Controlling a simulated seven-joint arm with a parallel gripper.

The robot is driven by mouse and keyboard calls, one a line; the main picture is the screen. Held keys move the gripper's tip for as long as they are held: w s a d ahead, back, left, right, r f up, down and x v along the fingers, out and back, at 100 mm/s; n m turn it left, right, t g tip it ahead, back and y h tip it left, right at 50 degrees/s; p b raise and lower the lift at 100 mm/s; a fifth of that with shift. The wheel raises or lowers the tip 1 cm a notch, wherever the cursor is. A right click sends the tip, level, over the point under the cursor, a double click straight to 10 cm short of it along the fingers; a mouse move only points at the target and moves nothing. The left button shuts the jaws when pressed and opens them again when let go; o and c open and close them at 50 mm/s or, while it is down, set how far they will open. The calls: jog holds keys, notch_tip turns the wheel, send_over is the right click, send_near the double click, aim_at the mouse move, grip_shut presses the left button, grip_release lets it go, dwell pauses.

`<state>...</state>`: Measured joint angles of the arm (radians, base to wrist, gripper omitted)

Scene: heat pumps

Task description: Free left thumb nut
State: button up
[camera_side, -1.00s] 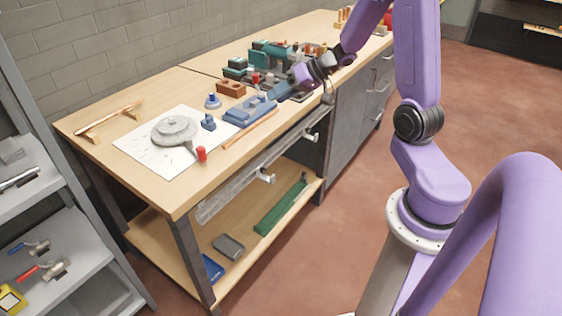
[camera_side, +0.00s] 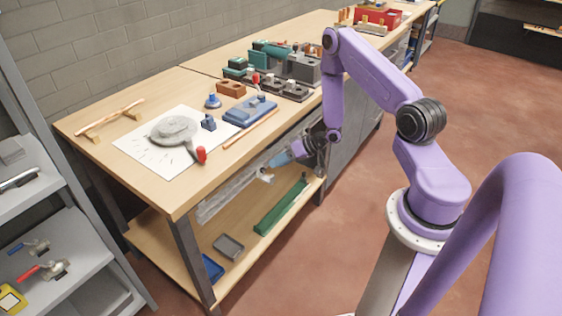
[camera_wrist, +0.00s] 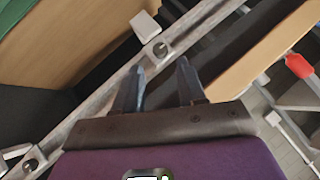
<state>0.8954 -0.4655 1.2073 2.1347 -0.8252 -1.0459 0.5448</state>
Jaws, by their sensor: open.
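A pale metal rail (camera_side: 225,199) runs along the workbench front below the top; it also shows as a diagonal bar in the wrist view (camera_wrist: 100,98). The left thumb nut, small and round with a dark centre, sits on the rail in the wrist view (camera_wrist: 160,49), beside a white block (camera_wrist: 145,25). A second nut (camera_wrist: 31,165) shows at lower left. My gripper (camera_wrist: 162,63) is open and empty, its fingertips just short of the left nut, with the nut roughly centred between them. In the side view my gripper (camera_side: 276,160) points left and down, close to the rail, and hides the right nut.
The bench top (camera_side: 110,160) edge lies just above my gripper. The lower shelf (camera_side: 185,240) holds a green tray (camera_side: 282,207), a grey tray (camera_side: 228,246) and a blue one. Floor in front is clear.

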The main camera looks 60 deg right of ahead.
aim_at(265, 169)
jog(key=shift+x, duration=2.7)
jog(key=shift+a, duration=0.1)
jog(key=c, duration=0.6)
